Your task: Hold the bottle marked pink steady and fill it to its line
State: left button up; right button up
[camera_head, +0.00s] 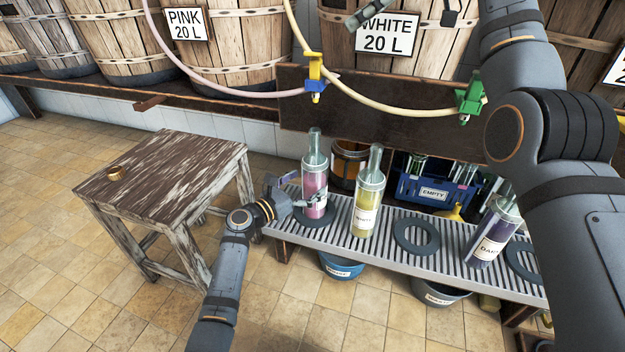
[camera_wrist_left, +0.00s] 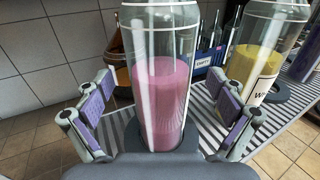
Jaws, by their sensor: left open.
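The bottle with pink liquid (camera_head: 314,180) stands upright on a dark ring on the slatted bench (camera_head: 390,245). A pink hose (camera_head: 215,85) from the PINK 20 L barrel (camera_head: 130,40) runs to a blue and yellow nozzle (camera_head: 316,82). My right arm rises out of view.
A yellow bottle (camera_head: 366,195) stands close beside, right of the pink one. A green nozzle (camera_head: 469,98) hangs above. A wooden table (camera_head: 165,170) stands left; a blue crate (camera_head: 432,193) sits behind.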

pick_arm(q)
jog(key=shift+x, duration=1.75)
jog(key=shift+c, duration=0.5)
jog(key=c, duration=1.8)
jog(key=shift+c, duration=0.2)
